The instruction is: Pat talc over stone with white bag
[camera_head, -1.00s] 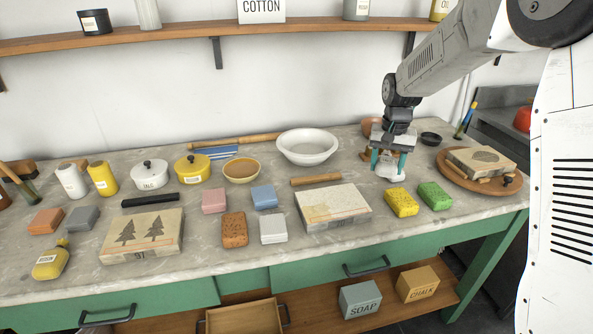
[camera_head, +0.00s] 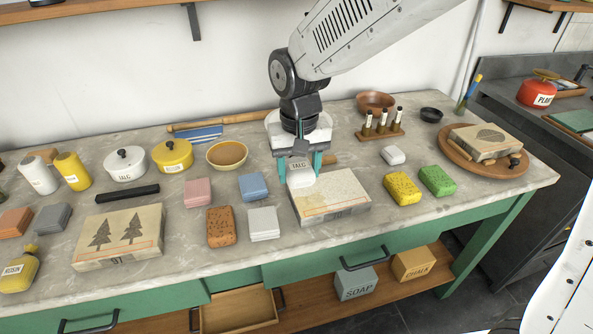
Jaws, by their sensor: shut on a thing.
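My gripper (camera_head: 302,167) is shut on a white bag (camera_head: 300,176) with a label that seems to read TALC. It holds the bag at the back left part of a pale stone (camera_head: 345,189). I cannot tell whether the bag touches the stone or hangs just above it. The stone lies flat on the worktop and has a faint orange line drawing on its front. A white lidded pot marked TALC (camera_head: 125,166) stands at the left.
A white block (camera_head: 393,155), yellow sponge (camera_head: 402,188) and green sponge (camera_head: 437,181) lie right of the stone. Grey-white squares (camera_head: 263,224) and a blue block (camera_head: 253,186) lie left. A tree-printed stone (camera_head: 118,237) is farther left. My gripper partly hides a white bowl (camera_head: 272,119).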

